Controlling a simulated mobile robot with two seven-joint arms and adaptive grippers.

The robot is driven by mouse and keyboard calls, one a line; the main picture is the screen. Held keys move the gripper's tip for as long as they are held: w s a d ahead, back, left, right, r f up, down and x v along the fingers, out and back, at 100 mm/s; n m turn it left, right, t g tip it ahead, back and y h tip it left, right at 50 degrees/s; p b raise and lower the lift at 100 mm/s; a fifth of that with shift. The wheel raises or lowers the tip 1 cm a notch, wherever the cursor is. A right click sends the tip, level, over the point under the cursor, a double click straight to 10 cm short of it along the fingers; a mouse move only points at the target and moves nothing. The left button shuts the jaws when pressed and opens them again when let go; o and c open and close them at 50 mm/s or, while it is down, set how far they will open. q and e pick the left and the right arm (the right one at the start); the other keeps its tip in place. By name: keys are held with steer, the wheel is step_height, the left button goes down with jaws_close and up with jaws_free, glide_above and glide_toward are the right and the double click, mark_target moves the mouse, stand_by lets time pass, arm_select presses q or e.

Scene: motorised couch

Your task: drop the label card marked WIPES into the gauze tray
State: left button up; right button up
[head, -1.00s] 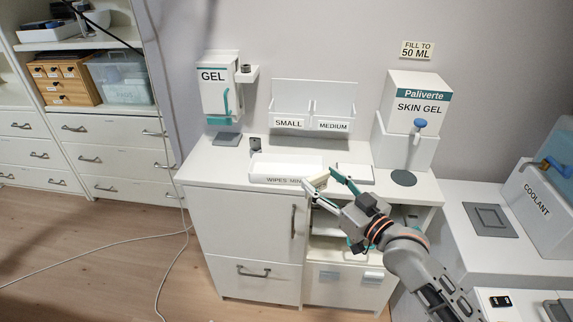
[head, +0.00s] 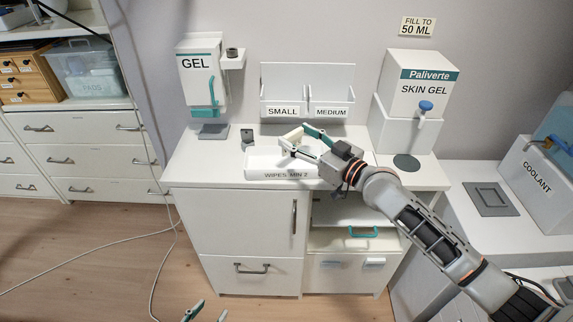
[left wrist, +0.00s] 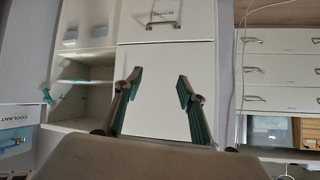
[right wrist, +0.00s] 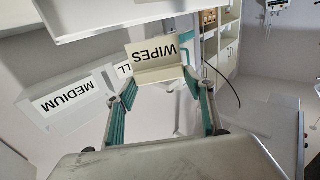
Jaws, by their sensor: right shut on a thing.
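The cream label card (head: 292,137) is in my right gripper (head: 304,140), which is shut on it. The word WIPES reads on the card (right wrist: 156,62) in the right wrist view, between the fingertips (right wrist: 158,92). That tray's front reads WIPES MIN 2; no tray in view reads gauze. I cannot tell the card's height above it. My left gripper (head: 207,312) is open and empty, low in front of the cabinet; its fingers (left wrist: 158,95) stand apart.
Behind the tray stands a two-pocket holder marked SMALL and MEDIUM (head: 331,112). A GEL dispenser (head: 196,85) is at left, a SKIN GEL box (head: 424,90) at right. A small dark object (head: 247,136) sits behind the tray's left end.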

step_height(320, 180, down, 4)
steer(key=b, duration=0.3)
steer(key=shift+f, duration=0.2)
steer(key=shift+f+b, duration=0.5)
steer(key=shift+r, duration=0.1)
steer(key=o, duration=1.1)
steer(key=shift+o, duration=0.2)
steer(key=v, duration=1.2)
